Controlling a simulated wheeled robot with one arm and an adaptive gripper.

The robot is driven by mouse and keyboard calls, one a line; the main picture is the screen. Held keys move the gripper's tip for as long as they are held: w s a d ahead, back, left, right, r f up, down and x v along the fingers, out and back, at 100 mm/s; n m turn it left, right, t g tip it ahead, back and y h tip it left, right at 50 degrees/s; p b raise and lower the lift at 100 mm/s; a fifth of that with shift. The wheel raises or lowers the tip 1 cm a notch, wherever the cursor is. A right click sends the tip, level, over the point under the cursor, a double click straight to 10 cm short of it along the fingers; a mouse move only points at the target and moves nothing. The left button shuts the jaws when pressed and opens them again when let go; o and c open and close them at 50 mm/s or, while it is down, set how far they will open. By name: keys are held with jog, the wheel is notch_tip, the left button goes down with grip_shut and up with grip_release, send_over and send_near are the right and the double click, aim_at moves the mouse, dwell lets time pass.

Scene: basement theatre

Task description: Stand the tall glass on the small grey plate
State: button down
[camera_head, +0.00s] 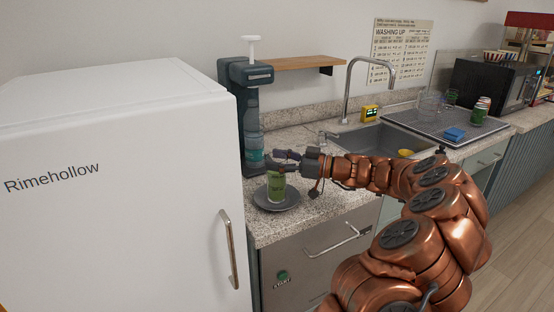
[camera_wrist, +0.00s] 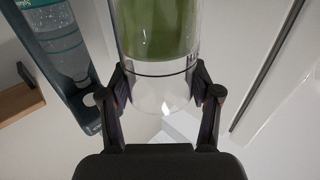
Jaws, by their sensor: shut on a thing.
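The tall glass (camera_head: 276,186) is clear with a green band. It is upright at the small grey plate (camera_head: 287,205), over its middle; I cannot tell whether its base touches the plate. My gripper (camera_head: 284,161) reaches in from the right and is shut on the glass near its upper part. In the wrist view the glass (camera_wrist: 160,40) stands between the two fingers of my gripper (camera_wrist: 160,100), which press on its clear part. The plate does not show clearly in the wrist view.
A dark bottle dispenser (camera_head: 240,110) stands just behind the plate, beside the white fridge (camera_head: 120,170). The sink (camera_head: 375,138) and a drying tray (camera_head: 440,123) with glasses and a blue sponge (camera_head: 454,134) are farther right. The counter's front edge is close to the plate.

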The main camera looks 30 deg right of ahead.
jog(key=shift+f+b, duration=0.1)
jog(key=shift+b, duration=0.2)
jog(key=shift+c, duration=1.2)
grip_release()
jog(key=shift+r+p, duration=0.2)
jog(key=shift+p, duration=0.15)
jog(key=b+v, duration=0.2)
jog(key=v, duration=1)
jog(key=shift+f, duration=0.1)
